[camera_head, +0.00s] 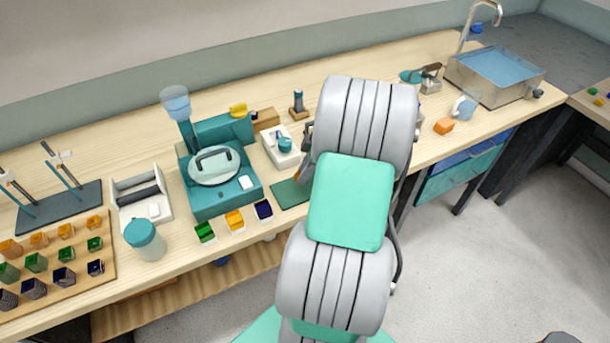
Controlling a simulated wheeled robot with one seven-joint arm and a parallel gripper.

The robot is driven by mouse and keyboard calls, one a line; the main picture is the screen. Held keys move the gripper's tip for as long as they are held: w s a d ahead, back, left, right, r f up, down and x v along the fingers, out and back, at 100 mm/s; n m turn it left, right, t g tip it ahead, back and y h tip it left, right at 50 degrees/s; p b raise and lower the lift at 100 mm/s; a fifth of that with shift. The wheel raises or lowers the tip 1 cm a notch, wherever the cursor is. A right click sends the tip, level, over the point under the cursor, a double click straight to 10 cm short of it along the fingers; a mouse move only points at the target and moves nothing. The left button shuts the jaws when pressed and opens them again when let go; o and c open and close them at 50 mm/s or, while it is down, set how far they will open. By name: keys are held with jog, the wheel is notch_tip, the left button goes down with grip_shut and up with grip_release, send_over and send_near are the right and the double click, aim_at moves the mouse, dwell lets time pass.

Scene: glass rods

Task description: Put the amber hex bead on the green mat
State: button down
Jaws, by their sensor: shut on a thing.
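The green mat (287,195) is a flat dark green rectangle on the bench, right of the teal machine; my arm covers its right part. My gripper (302,168) is mostly hidden behind my arm, just above the mat's far edge. A small orange-brown piece, the amber hex bead (301,174), shows at the gripper, which is shut on it. Its underside and any contact with the mat cannot be made out.
A teal machine (223,200) stands left of the mat, with green (204,232), amber (235,221) and navy (264,211) blocks before it. A white tray (280,153) is behind the mat. A board (100,272) of coloured pieces lies left. A sink (495,75) is right.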

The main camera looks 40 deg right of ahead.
jog(key=shift+f, duration=1.3)
jog(key=c, duration=1.6)
grip_release()
jog(key=shift+f, duration=0.2)
jog(key=o, duration=0.5)
jog(key=shift+r, duration=0.1)
jog(key=shift+c, duration=0.2)
